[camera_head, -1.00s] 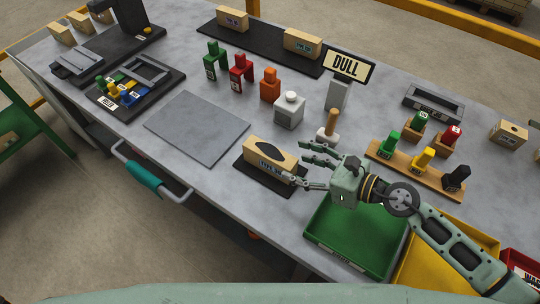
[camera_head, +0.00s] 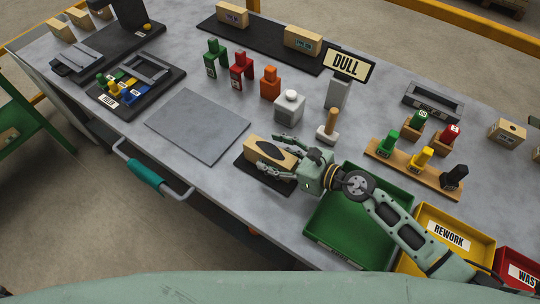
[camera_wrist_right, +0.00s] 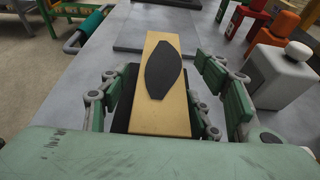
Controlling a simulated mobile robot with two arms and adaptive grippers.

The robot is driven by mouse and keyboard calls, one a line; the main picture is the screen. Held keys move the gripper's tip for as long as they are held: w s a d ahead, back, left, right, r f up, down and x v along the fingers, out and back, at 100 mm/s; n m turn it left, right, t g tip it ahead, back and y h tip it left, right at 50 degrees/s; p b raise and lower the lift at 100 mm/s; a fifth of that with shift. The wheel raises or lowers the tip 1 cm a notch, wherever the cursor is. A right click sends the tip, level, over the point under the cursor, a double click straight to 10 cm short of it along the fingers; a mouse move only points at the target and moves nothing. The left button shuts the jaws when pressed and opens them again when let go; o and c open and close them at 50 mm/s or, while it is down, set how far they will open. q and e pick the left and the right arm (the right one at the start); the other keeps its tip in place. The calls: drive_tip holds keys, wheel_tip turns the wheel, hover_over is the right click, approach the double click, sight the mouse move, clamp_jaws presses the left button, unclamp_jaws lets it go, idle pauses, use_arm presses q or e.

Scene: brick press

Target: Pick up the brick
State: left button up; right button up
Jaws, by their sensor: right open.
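The brick (camera_head: 262,149) is a tan block with a dark oval patch on top. It lies on a small black mat (camera_head: 244,170) near the front edge of the bench. My right gripper (camera_head: 280,157) is open, with its fingers on either side of the brick's right end. In the right wrist view the brick (camera_wrist_right: 164,108) lies lengthwise between the open fingers, with gaps visible beside it. My left gripper is in neither view.
A green tray (camera_head: 320,243) stands just right of the mat, beside yellow (camera_head: 473,225) and red (camera_head: 503,262) bins. A flat grey plate (camera_head: 197,125) lies left of the brick. A wooden-handled stamp (camera_head: 329,127) and a grey block (camera_head: 289,110) stand behind it.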

drive_tip(key=c, duration=1.1)
drive_tip(key=shift+r, duration=0.15)
drive_tip(key=shift+c, duration=0.3)
drive_tip(key=shift+r, duration=0.1)
